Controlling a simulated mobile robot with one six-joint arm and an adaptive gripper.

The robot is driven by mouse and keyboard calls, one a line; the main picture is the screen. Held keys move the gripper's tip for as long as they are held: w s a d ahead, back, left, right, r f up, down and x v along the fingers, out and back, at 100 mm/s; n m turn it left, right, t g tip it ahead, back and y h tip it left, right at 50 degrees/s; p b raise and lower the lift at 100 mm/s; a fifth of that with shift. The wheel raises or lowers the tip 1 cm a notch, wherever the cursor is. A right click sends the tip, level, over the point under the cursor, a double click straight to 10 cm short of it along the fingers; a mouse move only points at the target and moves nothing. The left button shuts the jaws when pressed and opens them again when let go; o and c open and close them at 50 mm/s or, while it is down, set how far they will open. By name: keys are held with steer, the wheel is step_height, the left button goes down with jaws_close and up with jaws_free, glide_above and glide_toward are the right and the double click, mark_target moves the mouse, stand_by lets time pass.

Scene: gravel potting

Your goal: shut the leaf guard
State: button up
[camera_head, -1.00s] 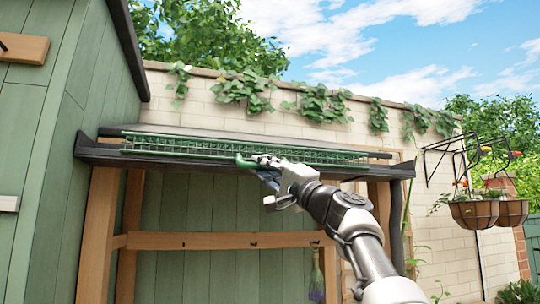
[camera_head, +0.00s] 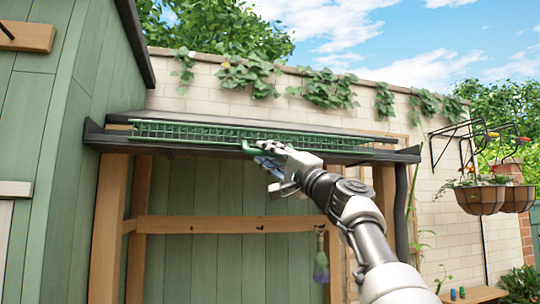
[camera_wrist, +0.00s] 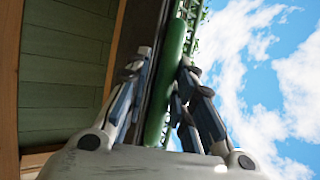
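The leaf guard (camera_head: 200,132) is a long green mesh panel along the dark gutter (camera_head: 110,140) at the front of the shelter roof. It stands tilted up from the gutter, so its mesh face shows. A green handle (camera_head: 249,150) sticks out from its front edge. My gripper (camera_head: 266,150) is at this handle. In the wrist view the handle (camera_wrist: 172,70) runs between the fingers of my gripper (camera_wrist: 165,75). The right fingers are close against it, and a gap shows on the left finger's side. The fingers hide part of the handle.
A green shed wall (camera_head: 60,130) stands close on the left. Hanging baskets (camera_head: 482,200) are on the right, in front of a pale brick wall (camera_head: 350,117) with ivy. A wooden rail (camera_head: 220,224) with a hanging lavender bundle (camera_head: 321,265) lies below the roof.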

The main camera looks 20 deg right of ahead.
steer(key=shift+s, duration=0.1)
steer(key=v, duration=1.1)
steer(key=shift+s+d+f, duration=0.15)
steer(key=shift+s+f, duration=0.05)
steer(key=shift+s, duration=0.1)
steer(key=s+a+f+n+g+h, duration=0.1)
steer(key=s+a+f+n+g, duration=0.2)
steer(key=a+f, duration=0.45)
steer(key=s+a+f+g+h, duration=0.1)
steer(key=s+a+f+g, duration=0.3)
steer(key=f, duration=0.7)
steer(key=s+a+f+n+g, duration=0.25)
steer(key=a+f+g, duration=0.2)
steer(key=f, duration=0.45)
steer(key=s+d+f+n+g+h, duration=0.2)
steer(key=s+d+f+h, duration=0.1)
steer(key=s+f, duration=0.8)
steer(key=s+d+f+n+g+h, duration=0.2)
steer(key=s+f+h, duration=0.3)
steer(key=s+f, duration=0.6)
step_height(320, 180, down, 4)
steer(key=shift+s+d+f+g+h, duration=0.2)
steer(key=shift+s+d+g+h, duration=0.15)
steer(key=shift+d+g, duration=0.25)
steer(key=shift+a+n, duration=0.1)
steer(key=shift+n, duration=0.15)
